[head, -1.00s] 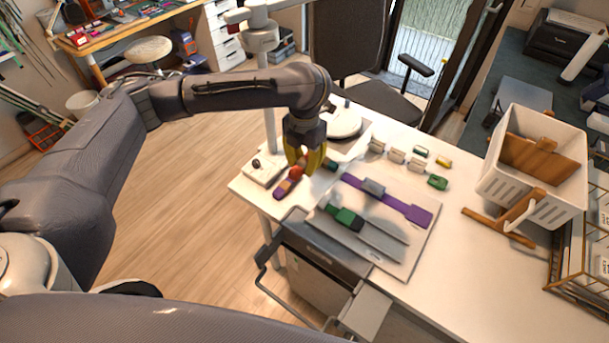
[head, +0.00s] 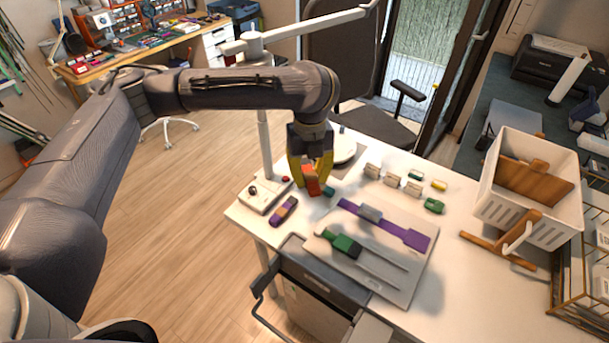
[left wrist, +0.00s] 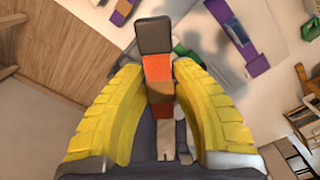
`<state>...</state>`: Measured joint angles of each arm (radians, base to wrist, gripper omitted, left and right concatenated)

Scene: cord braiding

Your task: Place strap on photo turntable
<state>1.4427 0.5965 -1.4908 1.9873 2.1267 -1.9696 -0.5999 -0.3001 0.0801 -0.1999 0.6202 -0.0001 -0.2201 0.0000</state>
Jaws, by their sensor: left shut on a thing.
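My left gripper (head: 312,184) has yellow fingers and is shut on an orange-red strap (head: 312,178). The left wrist view shows this strap (left wrist: 157,68) between the fingers, with a dark grey block at its far end. The gripper hangs over the table's left part. A round white disc (head: 346,151), which looks like the photo turntable, stands just behind the gripper and is partly hidden by it. A short purple strap with an orange band (head: 283,211) lies in front of the gripper, apart from it. My right gripper is out of view.
A grey board (head: 395,285) carries a long purple strap (head: 415,239) and a green piece (head: 343,243). A white box with a knob (head: 262,196) bears a post at the left edge. A white basket (head: 488,210) stands at right. Small blocks (head: 392,179) line the back.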

